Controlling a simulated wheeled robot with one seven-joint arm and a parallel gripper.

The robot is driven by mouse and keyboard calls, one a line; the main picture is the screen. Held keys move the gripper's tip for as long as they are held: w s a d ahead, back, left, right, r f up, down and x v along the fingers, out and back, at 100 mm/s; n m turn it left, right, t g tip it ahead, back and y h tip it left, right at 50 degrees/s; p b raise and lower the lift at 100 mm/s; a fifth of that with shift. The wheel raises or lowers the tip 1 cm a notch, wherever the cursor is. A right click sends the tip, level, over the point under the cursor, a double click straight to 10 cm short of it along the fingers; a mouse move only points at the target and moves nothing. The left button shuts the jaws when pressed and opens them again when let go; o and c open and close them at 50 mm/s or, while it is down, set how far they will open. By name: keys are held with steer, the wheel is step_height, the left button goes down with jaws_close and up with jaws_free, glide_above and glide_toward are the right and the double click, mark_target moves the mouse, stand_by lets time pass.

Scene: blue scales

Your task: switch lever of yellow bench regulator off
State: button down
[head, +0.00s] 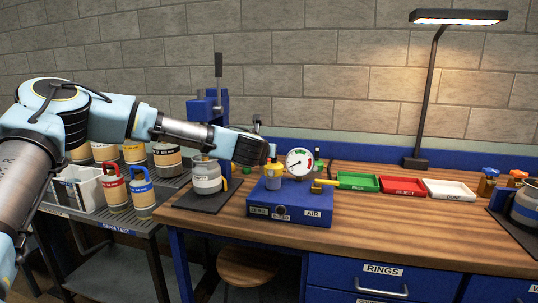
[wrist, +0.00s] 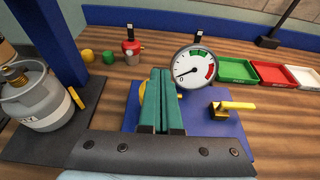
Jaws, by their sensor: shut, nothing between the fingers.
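The blue bench unit (head: 290,203) stands on the wooden bench, with a round white gauge (head: 299,162) and a yellow regulator body (head: 273,180) on it. In the wrist view the gauge (wrist: 194,68) shows its needle pointing low and left, near 0. The yellow lever (wrist: 238,105) points right from its valve on the right of the blue top; it also shows in the head view (head: 326,182). My gripper (wrist: 160,98) is shut and empty, above the unit and left of the lever, apart from it. Its green fingers hide much of the yellow regulator body.
A labelled canister (head: 207,178) stands on a dark mat left of the unit, near a blue upright post (wrist: 52,40). Green (head: 358,182), red (head: 403,187) and white (head: 449,190) trays lie to the right. Small coloured parts (wrist: 108,57) stand behind. The bench front right is clear.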

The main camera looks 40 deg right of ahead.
steer(key=shift+w+d+r+b, duration=0.35)
steer(key=shift+d+r+b, duration=0.15)
steer(key=shift+d, duration=0.1)
steer(key=shift+r, duration=0.1)
steer(key=shift+r+p, duration=0.3)
steer(key=shift+r, duration=0.45)
